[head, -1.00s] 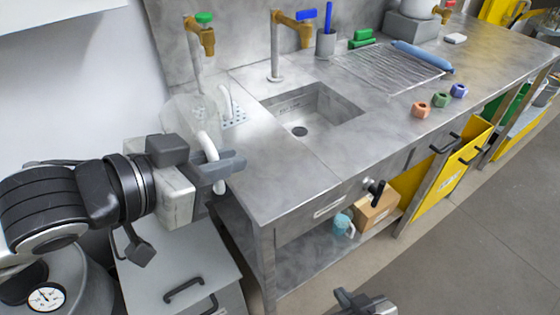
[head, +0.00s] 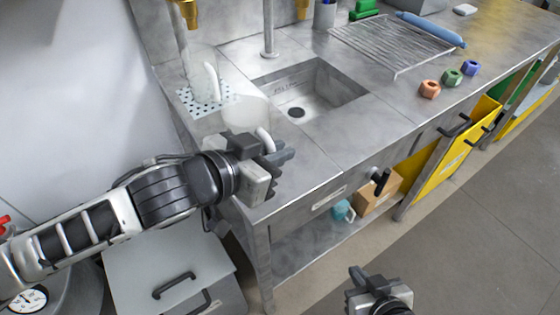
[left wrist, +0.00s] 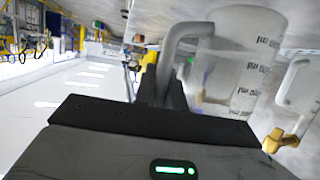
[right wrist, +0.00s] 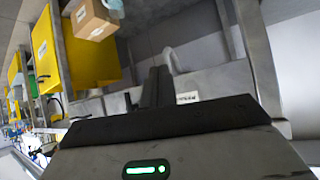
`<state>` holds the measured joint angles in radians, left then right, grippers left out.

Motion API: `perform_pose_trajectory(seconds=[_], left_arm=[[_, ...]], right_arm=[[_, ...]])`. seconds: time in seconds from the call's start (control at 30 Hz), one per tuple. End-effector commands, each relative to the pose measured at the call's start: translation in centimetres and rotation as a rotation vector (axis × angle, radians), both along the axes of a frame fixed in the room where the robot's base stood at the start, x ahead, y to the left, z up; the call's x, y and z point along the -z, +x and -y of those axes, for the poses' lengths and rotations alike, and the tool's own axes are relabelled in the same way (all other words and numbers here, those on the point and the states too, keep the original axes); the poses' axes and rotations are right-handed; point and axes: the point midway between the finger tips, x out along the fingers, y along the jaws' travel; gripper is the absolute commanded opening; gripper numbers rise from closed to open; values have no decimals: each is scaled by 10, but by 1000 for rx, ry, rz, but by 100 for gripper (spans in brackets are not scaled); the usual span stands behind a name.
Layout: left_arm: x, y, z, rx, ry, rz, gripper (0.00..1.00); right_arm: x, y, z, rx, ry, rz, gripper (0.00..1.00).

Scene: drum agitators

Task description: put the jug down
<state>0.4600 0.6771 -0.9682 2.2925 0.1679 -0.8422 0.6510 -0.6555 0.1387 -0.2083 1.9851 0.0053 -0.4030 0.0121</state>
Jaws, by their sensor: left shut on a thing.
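A clear jug (head: 240,114) with a white handle is held by my left gripper (head: 268,160) over the counter's front left part, left of the sink. The gripper is shut on the handle. In the left wrist view the handle (left wrist: 180,40) sits between the fingers, and the jug (left wrist: 240,65) shows printed measuring marks. I cannot tell whether the jug's base touches the counter (head: 310,160). A second clear jug (head: 199,68) stands behind it on a perforated mat (head: 218,97). My right gripper (head: 360,280) is low, in front of the counter, and looks shut and empty.
The sink (head: 312,90) lies right of the held jug, with a tap post (head: 269,35) behind. A wire rack (head: 390,45) and coloured nuts (head: 430,89) are further right. A box (head: 378,195) and a blue mug (head: 342,210) are on the shelf below.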

Motion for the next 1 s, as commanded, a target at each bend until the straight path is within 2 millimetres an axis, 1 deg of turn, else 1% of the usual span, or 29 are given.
perform_pose_trajectory(seconds=[0.03,0.1,0.23,0.37,0.5,0.53,0.57,0.6,0.87,1.0], left_arm=[[18,0,-1,-1,2,0,0],[22,0,-2,-3,1,1,0],[19,0,-2,-4,0,0,0],[19,0,-2,-4,1,0,0],[22,0,-2,-3,1,-1,0],[23,0,-2,-3,1,-1,14],[22,0,-2,-3,1,-1,23],[22,0,-2,-3,1,-1,33],[22,0,-2,-3,1,-1,33],[15,-1,-4,-1,2,-2,33]], right_arm=[[11,1,-2,-6,5,9,0],[12,2,-3,-9,7,11,0],[8,2,-4,-9,8,13,0],[7,2,-3,-9,8,13,0],[8,3,-3,-9,8,14,0],[8,3,-3,-9,8,14,0],[8,3,-3,-9,8,14,0],[8,3,-3,-9,8,14,0],[8,3,-3,-8,7,14,0],[2,3,-3,-8,6,14,0]])
